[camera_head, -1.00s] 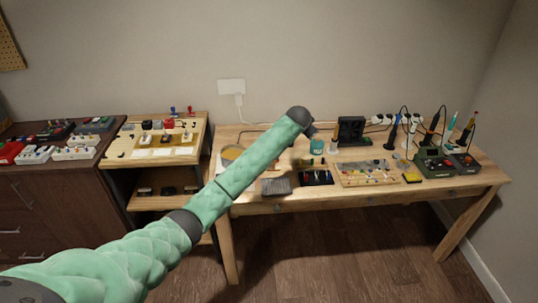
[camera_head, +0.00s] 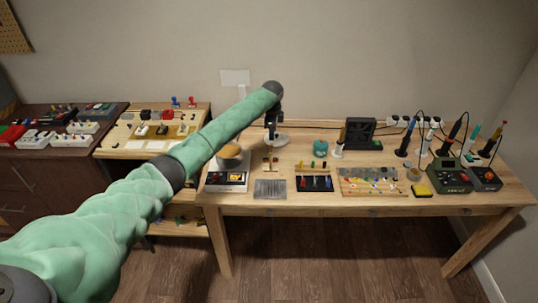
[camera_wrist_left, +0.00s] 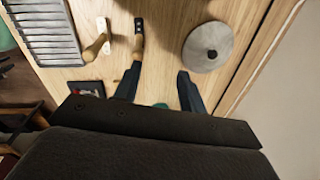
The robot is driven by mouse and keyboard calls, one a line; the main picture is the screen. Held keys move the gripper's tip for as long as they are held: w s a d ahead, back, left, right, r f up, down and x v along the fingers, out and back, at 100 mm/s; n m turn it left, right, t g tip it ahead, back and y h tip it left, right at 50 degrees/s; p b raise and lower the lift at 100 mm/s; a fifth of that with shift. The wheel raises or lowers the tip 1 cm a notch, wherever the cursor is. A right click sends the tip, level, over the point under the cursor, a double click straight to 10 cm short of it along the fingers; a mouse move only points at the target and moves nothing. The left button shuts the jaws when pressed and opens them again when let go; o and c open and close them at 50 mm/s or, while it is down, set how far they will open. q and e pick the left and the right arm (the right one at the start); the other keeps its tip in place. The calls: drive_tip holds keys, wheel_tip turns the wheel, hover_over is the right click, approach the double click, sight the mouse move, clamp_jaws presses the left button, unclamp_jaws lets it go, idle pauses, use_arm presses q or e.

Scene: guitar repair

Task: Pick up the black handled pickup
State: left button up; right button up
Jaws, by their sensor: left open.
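A small black piece with a tan handle (camera_wrist_left: 138,36), which looks like the black handled pickup, lies on the wooden bench in the left wrist view. A white piece with a similar tan handle (camera_wrist_left: 101,38) lies beside it. In the head view the small handled pieces (camera_head: 270,163) lie in front of my left gripper (camera_head: 274,128). My left gripper (camera_wrist_left: 157,88) is open and empty, fingers apart, above the bench. My right gripper is not in view.
A round grey disc (camera_wrist_left: 208,47) stands close to the fingers. A grey ribbed tray (camera_head: 270,189) lies at the bench's front edge. A tool mat (camera_head: 315,184), a parts board (camera_head: 371,181) and soldering stations (camera_head: 450,175) fill the right side.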

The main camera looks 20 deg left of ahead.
sight(271, 148)
use_arm(q)
drive_tip(key=m, duration=0.1)
drive_tip(key=s+m+g, duration=0.1)
drive_tip(key=m, duration=0.1)
drive_tip(key=s+m, duration=0.1)
drive_tip(key=m, duration=0.1)
drive_tip(key=shift+s+a, duration=0.1)
drive_tip(key=shift+s, duration=0.15)
drive_tip(key=shift+w+d+f+p, duration=0.1)
drive_tip(key=shift+w+f+p, duration=0.05)
drive_tip(key=shift+f, duration=0.25)
drive_tip(key=shift+w+d+f+p, duration=0.1)
drive_tip(key=shift+f+p, duration=0.05)
drive_tip(key=shift+f, duration=0.55)
drive_tip(key=shift+s+a+f+p, duration=0.15)
drive_tip(key=shift+s+f+p, duration=0.05)
drive_tip(key=shift+f+p, duration=0.4)
wheel_tip(271, 148, down, 3)
drive_tip(key=shift+r+p, duration=0.1)
drive_tip(key=shift+p, duration=0.9)
drive_tip(key=shift+f, duration=0.95)
clamp_jaws()
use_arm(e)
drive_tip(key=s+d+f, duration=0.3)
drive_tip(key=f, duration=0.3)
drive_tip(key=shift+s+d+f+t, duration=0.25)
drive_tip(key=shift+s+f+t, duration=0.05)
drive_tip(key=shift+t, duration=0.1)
